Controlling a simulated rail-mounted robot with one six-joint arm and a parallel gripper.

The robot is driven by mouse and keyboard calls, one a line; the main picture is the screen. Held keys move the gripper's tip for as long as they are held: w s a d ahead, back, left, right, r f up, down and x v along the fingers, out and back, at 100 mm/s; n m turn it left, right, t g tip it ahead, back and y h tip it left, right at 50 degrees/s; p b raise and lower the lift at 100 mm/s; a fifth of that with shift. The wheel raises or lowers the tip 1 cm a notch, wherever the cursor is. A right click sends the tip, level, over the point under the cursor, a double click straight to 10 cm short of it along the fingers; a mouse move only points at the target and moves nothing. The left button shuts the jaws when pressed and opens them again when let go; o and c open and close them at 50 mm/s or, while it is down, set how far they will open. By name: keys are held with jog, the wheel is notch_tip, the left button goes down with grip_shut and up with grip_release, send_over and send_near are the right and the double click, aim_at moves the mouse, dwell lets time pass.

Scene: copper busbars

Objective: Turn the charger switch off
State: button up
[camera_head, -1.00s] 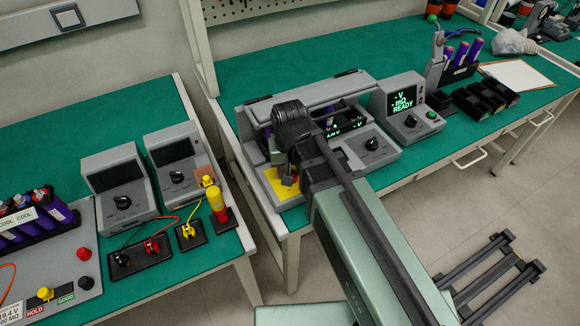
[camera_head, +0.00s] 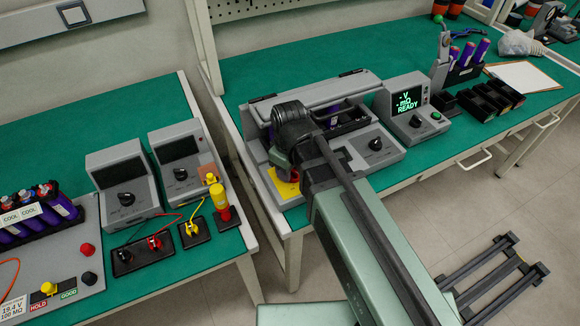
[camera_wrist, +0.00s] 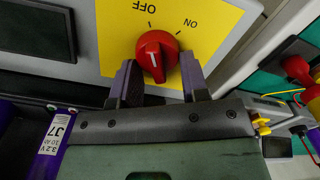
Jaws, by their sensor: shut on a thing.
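The charger (camera_head: 312,97) is a grey box with a raised lid on the right bench. Its yellow switch plate (camera_wrist: 118,42) carries OFF and ON marks, upside down in the wrist view. The red switch knob (camera_wrist: 155,52) has a white line running nearly upright, about in line with the OFF tick. My gripper (camera_wrist: 157,68) has a finger on each side of the knob and is shut on it. In the head view my arm hides the knob, and part of the yellow plate (camera_head: 284,187) shows. No lit digits show on the charger.
A purple cell (camera_wrist: 52,140) lies close to my gripper in the wrist view. A meter (camera_head: 411,108) reading READY stands right of the charger. Black bins (camera_head: 490,97) sit further right. The left bench holds grey units (camera_head: 124,184) and cabled connectors (camera_head: 140,258).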

jog(key=shift+n, duration=0.4)
jog(key=o, duration=0.9)
notch_tip(320, 180, up, 11)
jog(key=p, duration=1)
jog(key=shift+p, duration=0.4)
jog(key=shift+f, duration=0.1)
